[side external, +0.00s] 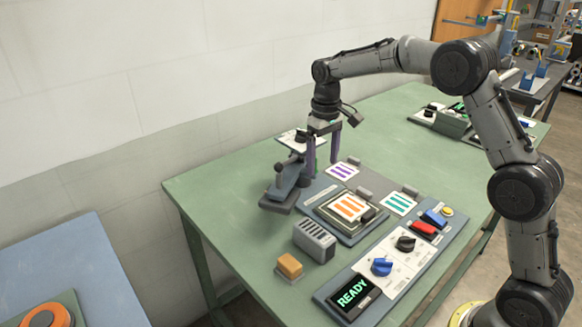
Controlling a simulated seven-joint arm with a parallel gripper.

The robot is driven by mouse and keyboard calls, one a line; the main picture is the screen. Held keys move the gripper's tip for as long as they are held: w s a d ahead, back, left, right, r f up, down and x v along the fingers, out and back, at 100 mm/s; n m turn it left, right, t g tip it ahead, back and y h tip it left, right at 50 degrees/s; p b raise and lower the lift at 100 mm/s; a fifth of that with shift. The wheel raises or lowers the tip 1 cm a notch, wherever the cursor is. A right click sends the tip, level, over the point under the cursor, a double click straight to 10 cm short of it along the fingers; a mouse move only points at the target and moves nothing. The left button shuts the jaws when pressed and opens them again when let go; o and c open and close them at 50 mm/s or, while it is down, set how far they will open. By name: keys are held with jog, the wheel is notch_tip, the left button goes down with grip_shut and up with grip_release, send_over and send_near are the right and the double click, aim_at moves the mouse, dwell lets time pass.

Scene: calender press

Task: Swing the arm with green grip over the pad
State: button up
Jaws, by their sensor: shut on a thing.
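My gripper (323,155) is at the back left of the green table, pointing down beside a blue-grey swing arm (291,178). Its two purple fingers stand apart around something narrow that I take to be the arm's grip; no green grip shows clearly. The swing arm has a black knob and a dark, flat lower end, and lies left of the pad. The pad (333,217) is a raised square carrying a card with orange stripes (347,207). Nothing covers the card from above.
A control panel with a READY display (353,292), blue and black knobs and a red switch (423,229) lies front right. Cards with purple (343,171) and green stripes (399,203) lie near the pad. A grey slotted box (314,241) and an orange block (289,267) stand in front.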

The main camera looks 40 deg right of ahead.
jog(key=shift+d, duration=0.45)
jog(key=shift+d, duration=0.5)
jog(key=shift+s, duration=0.1)
jog(key=shift+d, duration=0.55)
jog(key=shift+d, duration=0.1)
jog(key=shift+d, duration=0.5)
jog(key=shift+d, duration=0.1)
